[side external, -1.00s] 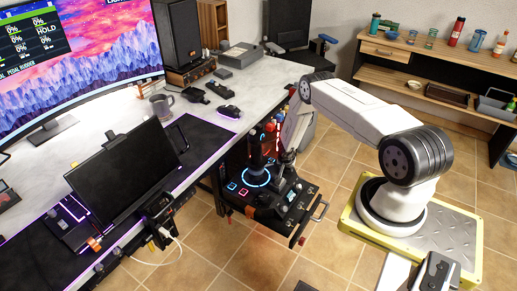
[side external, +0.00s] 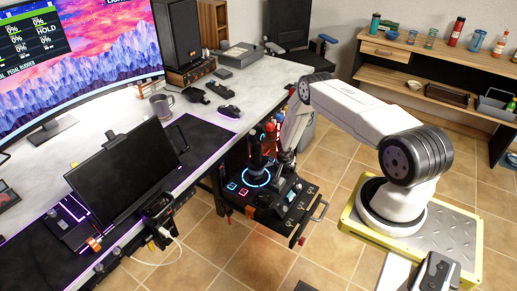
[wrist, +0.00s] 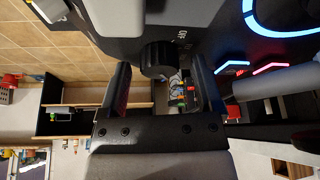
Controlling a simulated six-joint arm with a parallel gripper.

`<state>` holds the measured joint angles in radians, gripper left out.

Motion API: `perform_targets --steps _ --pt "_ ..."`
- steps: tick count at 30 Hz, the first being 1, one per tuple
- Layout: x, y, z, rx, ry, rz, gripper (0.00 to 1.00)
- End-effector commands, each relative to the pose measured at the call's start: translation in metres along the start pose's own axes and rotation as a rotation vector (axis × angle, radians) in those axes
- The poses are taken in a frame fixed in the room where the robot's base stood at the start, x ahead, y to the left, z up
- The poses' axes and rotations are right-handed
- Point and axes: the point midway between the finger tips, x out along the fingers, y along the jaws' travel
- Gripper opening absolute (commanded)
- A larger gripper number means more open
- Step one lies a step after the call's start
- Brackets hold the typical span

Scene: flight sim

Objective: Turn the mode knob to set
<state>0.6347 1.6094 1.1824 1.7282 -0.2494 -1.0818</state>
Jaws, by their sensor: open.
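The mode knob (wrist: 156,56) is a dark, ribbed round knob on the black control panel (wrist: 222,35). In the wrist view it sits between the two fingers of my gripper (wrist: 160,68). The fingers are apart, with a visible gap on each side of the knob. Small white lettering shows on the panel just right of the knob, too small to read surely.
A joystick (side external: 256,150) rises from the panel close to the left of my gripper, with a glowing blue ring (side external: 257,186) at its base. The desk (side external: 205,130) with a monitor stands to the left. Open tiled floor (side external: 335,165) lies right of the panel.

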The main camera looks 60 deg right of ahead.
Motion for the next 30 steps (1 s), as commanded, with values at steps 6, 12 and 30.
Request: perform_targets --steps 6,12,30 --pt "-0.004 0.000 0.000 0.001 0.000 0.000 0.84" --pt "-0.016 -0.001 0.000 -0.002 0.000 0.000 0.84" --pt "-0.072 -0.001 -0.001 0.000 0.001 0.000 0.84"
